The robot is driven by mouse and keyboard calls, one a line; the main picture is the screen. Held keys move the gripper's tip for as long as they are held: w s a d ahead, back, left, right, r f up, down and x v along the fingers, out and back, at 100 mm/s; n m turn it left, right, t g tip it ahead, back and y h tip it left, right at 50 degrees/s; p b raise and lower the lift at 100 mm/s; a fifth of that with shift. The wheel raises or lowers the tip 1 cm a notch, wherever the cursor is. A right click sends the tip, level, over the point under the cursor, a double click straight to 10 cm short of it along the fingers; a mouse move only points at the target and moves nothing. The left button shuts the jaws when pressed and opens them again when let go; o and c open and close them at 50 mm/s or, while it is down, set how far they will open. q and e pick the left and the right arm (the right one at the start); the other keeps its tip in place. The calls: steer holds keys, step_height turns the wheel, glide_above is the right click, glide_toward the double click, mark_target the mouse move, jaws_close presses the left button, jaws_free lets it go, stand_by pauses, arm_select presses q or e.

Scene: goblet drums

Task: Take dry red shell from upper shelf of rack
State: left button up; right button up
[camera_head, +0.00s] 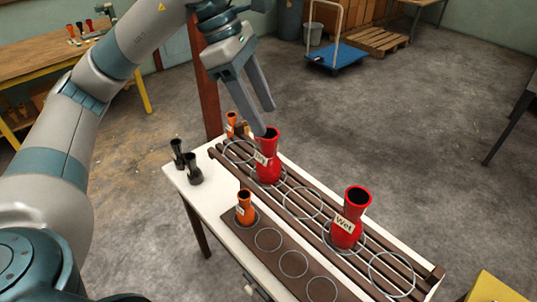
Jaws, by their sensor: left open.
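The rack's upper shelf (303,221) is made of dark slats with white rings and stands on a white table. A red goblet-shaped shell (269,171) stands upright toward its far end; its small label is too blurred to read. A second red shell (347,233), labelled "Wet", stands upright nearer the front right. My left gripper (265,120) is open and empty, fingers pointing down, just above and behind the far red shell's rim in the picture. One fingertip overlaps that rim, and I cannot tell whether it touches. My right gripper is not in view.
An orange shell (245,214) stands on the lower ringed board (281,254); another orange shell (231,121) is at the rack's far end. Small black shells (193,172) stand at the table's left edge. Several rings are empty. A blue cart (336,58) is far behind.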

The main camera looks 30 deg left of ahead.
mark_target(270, 132)
arm_select(q)
steer(key=p+x, duration=0.1)
steer(key=x, duration=0.2)
steer(key=shift+d+f, duration=0.15)
steer(key=shift+f, duration=0.15)
steer(key=shift+d+f, duration=0.1)
steer(key=shift+f, duration=0.2)
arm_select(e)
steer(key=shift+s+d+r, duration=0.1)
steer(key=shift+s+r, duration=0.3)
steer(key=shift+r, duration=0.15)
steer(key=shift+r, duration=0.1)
arm_select(q)
steer(key=shift+d+f+p, duration=0.2)
steer(key=shift+f+p, duration=0.2)
steer(key=shift+p, duration=0.05)
steer(key=x, duration=0.1)
steer(key=p+x, duration=0.2)
steer(key=shift+s+d+f, duration=0.15)
steer(key=shift+s+f, duration=0.1)
steer(key=shift+f, duration=0.15)
steer(key=shift+w+d+f, duration=0.1)
steer(key=shift+f, duration=0.2)
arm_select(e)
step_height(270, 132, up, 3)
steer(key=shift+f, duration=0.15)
arm_select(q)
steer(key=c, duration=1.1)
